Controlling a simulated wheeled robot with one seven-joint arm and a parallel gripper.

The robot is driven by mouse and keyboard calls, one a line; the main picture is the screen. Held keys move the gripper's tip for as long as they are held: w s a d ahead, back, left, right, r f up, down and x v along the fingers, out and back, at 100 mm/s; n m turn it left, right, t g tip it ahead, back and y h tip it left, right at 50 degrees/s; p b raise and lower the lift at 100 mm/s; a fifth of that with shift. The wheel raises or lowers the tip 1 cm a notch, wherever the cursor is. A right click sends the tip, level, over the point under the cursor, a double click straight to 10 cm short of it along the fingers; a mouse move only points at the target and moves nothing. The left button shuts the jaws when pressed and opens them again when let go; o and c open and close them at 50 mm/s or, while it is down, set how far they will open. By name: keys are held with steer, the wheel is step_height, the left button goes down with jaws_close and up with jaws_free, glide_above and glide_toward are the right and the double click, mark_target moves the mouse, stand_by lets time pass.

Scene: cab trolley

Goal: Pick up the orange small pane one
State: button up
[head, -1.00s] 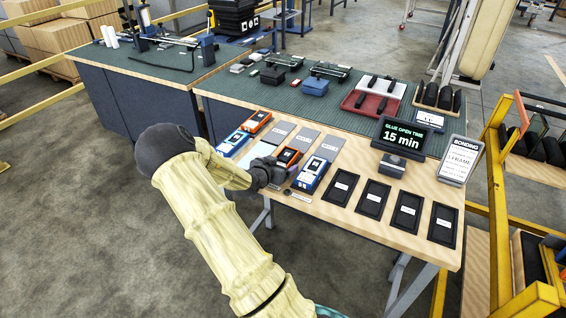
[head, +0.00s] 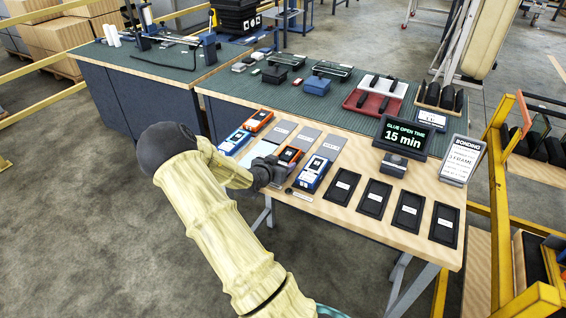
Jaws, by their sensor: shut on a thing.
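A small orange pane-like item (head: 290,154) with a dark face and a white label is at the front of the bench, left of the middle. My gripper (head: 276,168) is at its near left end, shut on it; the arm and dark fingers hide that end. I cannot tell whether the item is clear of the bench. A second orange item (head: 257,121) lies farther back and to the left. A blue item (head: 312,174) lies just right of my gripper, and another blue one (head: 234,142) lies to the left.
Grey plates (head: 306,139) lie behind the gripper, and several black trays (head: 375,198) stand in a row to the right. A glue-time display (head: 404,138) and a bonding sign (head: 461,160) stand at the back right. Yellow rails (head: 495,190) are on the right.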

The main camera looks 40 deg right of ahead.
mark_target(281, 162)
step_height(281, 162, up, 10)
steer(key=shift+r+p, duration=0.1)
steer(key=shift+p, duration=0.6)
